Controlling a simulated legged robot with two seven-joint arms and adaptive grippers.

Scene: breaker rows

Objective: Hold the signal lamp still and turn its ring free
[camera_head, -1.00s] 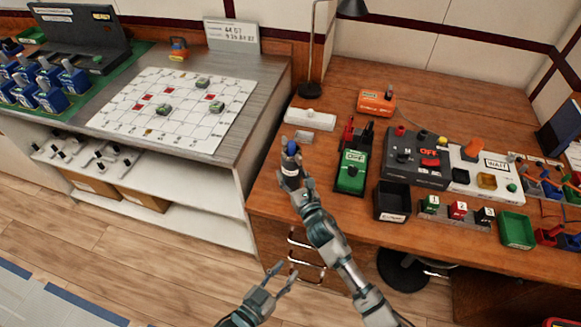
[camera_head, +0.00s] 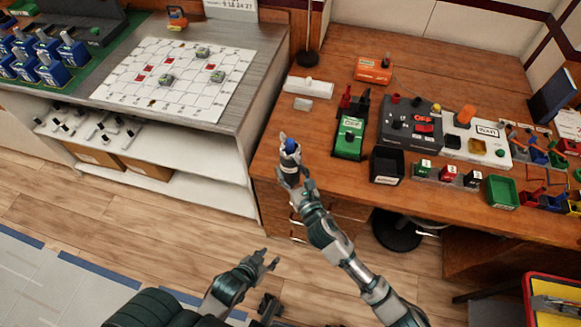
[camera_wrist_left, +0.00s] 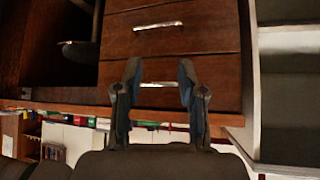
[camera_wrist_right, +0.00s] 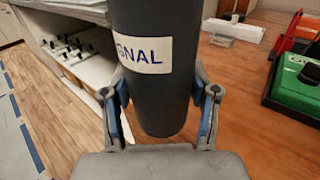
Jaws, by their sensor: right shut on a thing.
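The signal lamp (camera_head: 291,147) shows as a small dark upright shape with a blue part near the desk's left front edge. In the right wrist view it is a thick dark grey cylinder (camera_wrist_right: 155,100) with a white label ending in "GNAL". My right gripper (camera_head: 290,165) is shut on it, one finger on each side. The lamp's top is outside the right wrist view, and I cannot make out its ring. My left gripper (camera_head: 271,262) is open and empty, lower and apart from the lamp. Its spread fingers (camera_wrist_left: 160,85) show before the drawer fronts.
The wooden desk (camera_head: 325,125) holds a green device (camera_head: 349,138), a black bin (camera_head: 387,167), an orange box (camera_head: 373,69) and a switch panel (camera_head: 410,120). Drawers lie below the front edge. A grey bench (camera_head: 240,80) with a white grid board stands left.

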